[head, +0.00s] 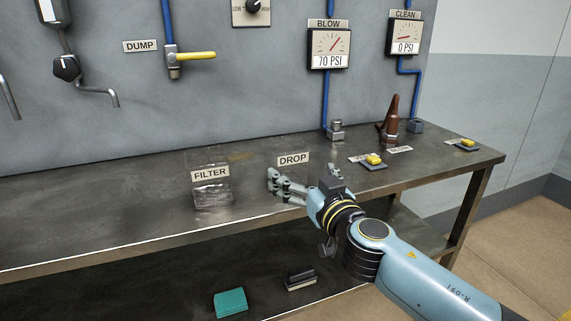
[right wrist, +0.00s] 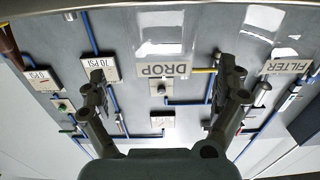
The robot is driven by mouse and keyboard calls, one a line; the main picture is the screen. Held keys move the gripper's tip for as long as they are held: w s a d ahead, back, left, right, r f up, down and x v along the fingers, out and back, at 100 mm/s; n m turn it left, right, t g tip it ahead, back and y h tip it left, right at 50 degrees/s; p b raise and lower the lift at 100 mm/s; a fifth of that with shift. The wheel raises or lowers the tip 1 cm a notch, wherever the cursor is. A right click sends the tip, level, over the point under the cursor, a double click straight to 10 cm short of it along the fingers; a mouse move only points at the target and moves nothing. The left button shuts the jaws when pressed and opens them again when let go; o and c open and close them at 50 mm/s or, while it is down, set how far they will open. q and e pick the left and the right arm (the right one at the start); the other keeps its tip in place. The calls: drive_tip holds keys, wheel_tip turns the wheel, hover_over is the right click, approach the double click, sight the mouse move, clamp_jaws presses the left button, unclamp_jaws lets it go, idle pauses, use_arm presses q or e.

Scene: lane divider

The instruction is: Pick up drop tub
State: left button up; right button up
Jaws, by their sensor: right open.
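The drop tub is clear and hard to make out; its white DROP label (head: 293,160) shows on the bench just beyond my right gripper. In the right wrist view the DROP label (right wrist: 163,69) appears upside down, framed between the two fingers, with clear, shiny tub surfaces above it in the picture. My right gripper (head: 302,177) is open and empty, its fingers spread to either side of the label's line. It also shows open in the right wrist view (right wrist: 160,80). Whether a finger touches the tub, I cannot tell. My left gripper is not in view.
A clear FILTER tub (head: 212,192) stands left of my right gripper. Wall gauges and blue pipes stand behind. A teal block (head: 230,302) and a dark eraser-like block (head: 300,279) lie on the lower shelf.

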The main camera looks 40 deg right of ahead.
sight(293, 169)
drive_tip(key=x, duration=0.4)
drive_tip(key=p+x, duration=0.1)
drive_tip(key=x, duration=0.2)
drive_tip(key=shift+w+a+f, duration=0.1)
drive_tip(key=shift+w+f, duration=0.05)
drive_tip(key=shift+f, duration=0.25)
drive_tip(key=c, duration=1)
